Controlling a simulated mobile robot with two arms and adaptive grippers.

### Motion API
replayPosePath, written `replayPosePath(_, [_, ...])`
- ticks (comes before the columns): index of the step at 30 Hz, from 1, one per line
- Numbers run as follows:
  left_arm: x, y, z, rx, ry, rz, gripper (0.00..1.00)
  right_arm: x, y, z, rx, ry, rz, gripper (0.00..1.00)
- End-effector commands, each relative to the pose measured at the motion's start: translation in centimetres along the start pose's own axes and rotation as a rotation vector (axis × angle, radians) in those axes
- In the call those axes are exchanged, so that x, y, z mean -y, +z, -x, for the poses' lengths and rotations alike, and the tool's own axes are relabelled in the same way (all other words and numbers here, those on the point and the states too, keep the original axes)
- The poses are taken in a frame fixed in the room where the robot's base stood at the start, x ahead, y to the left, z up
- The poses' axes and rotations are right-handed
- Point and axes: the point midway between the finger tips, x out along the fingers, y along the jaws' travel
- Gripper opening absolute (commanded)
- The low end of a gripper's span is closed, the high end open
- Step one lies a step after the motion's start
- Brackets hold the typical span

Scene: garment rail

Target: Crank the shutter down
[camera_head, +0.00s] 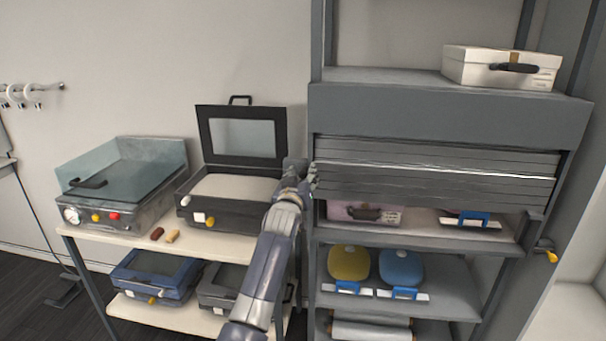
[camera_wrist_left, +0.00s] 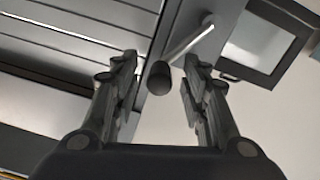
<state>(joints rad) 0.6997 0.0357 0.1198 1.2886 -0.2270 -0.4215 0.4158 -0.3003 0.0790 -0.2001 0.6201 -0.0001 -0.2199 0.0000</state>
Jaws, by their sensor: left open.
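The grey slatted shutter (camera_head: 435,172) hangs partway down on the cabinet, below its housing (camera_head: 450,112). The shelf compartment under its lower edge is open. My left gripper (camera_head: 302,172) is at the cabinet's left side, level with the slats. In the left wrist view my gripper (camera_wrist_left: 160,70) is open, one finger on each side of a dark crank knob (camera_wrist_left: 159,79). A bright metal crank arm (camera_wrist_left: 188,40) runs from the knob toward the cabinet side. I cannot tell whether the fingers touch the knob. In the head view my gripper hides the crank.
A bench with an open-lidded dark case (camera_head: 235,205) and a glass-lidded machine (camera_head: 120,185) stands close left of my arm. Cabinet shelves hold a pink case (camera_head: 362,213), yellow (camera_head: 348,262) and blue (camera_head: 401,267) items, and a white case (camera_head: 500,68) on top. A yellow-tipped handle (camera_head: 548,255) sticks out right.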

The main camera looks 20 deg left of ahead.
Motion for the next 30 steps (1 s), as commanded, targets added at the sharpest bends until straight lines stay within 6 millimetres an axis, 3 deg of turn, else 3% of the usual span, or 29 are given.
replayPosePath(11, [0.02,0.03,-0.4,0.001,0.0,-0.001,0.41,-0.04,0.01,0.09,0.0,0.0,0.0,0.4])
replayPosePath(12, [0.01,0.02,-0.4,0.0,0.0,-0.001,0.39,-0.04,0.01,0.09,0.0,0.0,0.0,0.4])
replayPosePath(17, [0.0,0.02,-0.39,0.0,0.0,-0.001,0.03,-0.06,0.01,0.1,0.001,0.001,0.0,0.4])
replayPosePath(18, [0.0,0.02,-0.39,0.0,0.0,-0.001,0.0,-0.07,0.01,0.1,0.001,0.001,0.0,0.4])
replayPosePath(30, [-0.28,0.32,-0.39,0.001,0.001,-0.049,0.0,-0.13,0.04,-0.13,0.001,0.002,0.0,0.4])
